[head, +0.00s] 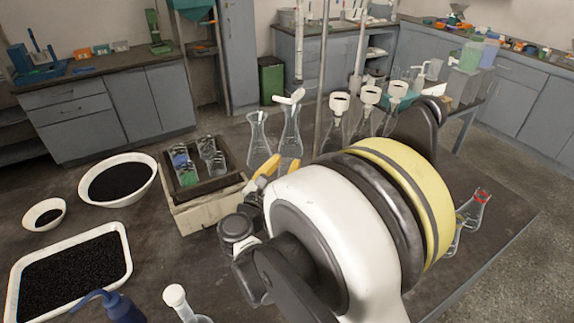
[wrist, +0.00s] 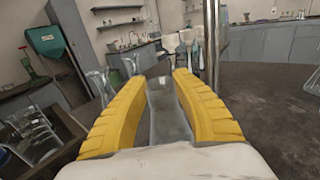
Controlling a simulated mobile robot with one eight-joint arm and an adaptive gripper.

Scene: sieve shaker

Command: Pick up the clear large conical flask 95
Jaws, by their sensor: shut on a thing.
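My gripper (wrist: 166,95) has two yellow fingers, shut on a clear glass piece between them, which I take to be the clear large conical flask (wrist: 168,122). Only a smooth, see-through part of it shows; no label is readable. In the head view my gripper (head: 280,166) is partly covered by my own wrist, and the held part is hidden. Two other clear conical flasks stand just beyond it, a left one (head: 258,135) and a right one (head: 290,133) with a white piece at its top. I cannot tell how high the held flask is.
A box with a dark tray (head: 188,215) holding small beakers stands left of my gripper. Several flasks with white funnels (head: 339,104) stand behind, near a metal post (head: 322,80). A flask with a red ring (head: 474,212) is at right. Bowls of black grains (head: 122,160) are left.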

